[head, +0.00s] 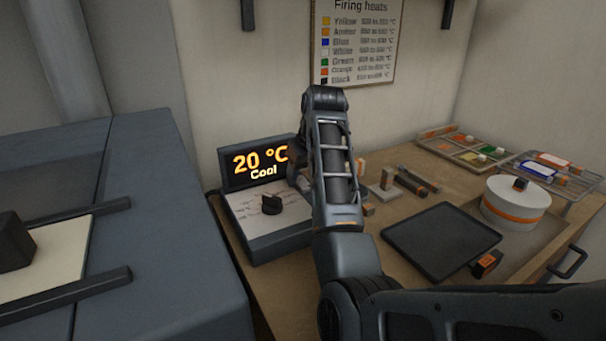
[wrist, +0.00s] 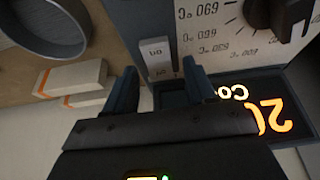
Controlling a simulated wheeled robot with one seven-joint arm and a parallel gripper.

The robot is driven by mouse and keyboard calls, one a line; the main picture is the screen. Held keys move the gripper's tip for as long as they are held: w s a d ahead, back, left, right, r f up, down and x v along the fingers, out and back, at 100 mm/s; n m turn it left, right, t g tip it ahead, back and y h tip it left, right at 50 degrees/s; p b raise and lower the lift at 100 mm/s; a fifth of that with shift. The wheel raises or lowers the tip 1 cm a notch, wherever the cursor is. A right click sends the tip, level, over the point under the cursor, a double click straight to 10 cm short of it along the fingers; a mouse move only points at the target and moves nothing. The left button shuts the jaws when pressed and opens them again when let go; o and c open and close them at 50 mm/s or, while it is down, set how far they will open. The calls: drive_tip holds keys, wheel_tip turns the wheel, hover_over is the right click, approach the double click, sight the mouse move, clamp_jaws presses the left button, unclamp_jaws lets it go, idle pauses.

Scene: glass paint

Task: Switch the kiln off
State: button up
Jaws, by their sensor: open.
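The kiln's control box (head: 265,235) stands on the wooden table, left of my arm in the head view. Its display (head: 255,165) reads "20 °C" and "Cool", and a black knob (head: 271,204) sits on its pale panel. In the wrist view the panel is upside down, with the knob (wrist: 283,14) at the upper right. A pale grey switch (wrist: 158,56) with small lettering lies at the panel's edge; which way it is pressed is unclear. My gripper (wrist: 159,69) is open and empty, its fingertips either side of the switch's near end. In the head view my arm mostly hides it.
A large blue-grey cabinet (head: 165,190) stands at the left. A dark square slab (head: 440,240), a white round pot (head: 515,205) with an orange band and trays of coloured pieces (head: 480,150) are at the right. Orange-and-white blocks (wrist: 75,75) lie beside the panel.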

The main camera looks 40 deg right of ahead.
drive_tip(key=shift+f, duration=0.1)
clamp_jaws()
drive_tip(key=p, duration=0.3)
drive_tip(key=shift+w+r+g, duration=0.15)
drive_tip(key=shift+r+g, duration=0.25)
drive_tip(key=shift+w+d+g+y+p, duration=0.1)
drive_tip(key=shift+w+g+y+p, duration=0.3)
drive_tip(key=shift+p, duration=0.65)
drive_tip(key=shift+s+f+g+p, duration=0.1)
drive_tip(key=shift+f+g+p, duration=0.3)
drive_tip(key=shift+g, duration=0.1)
unclamp_jaws()
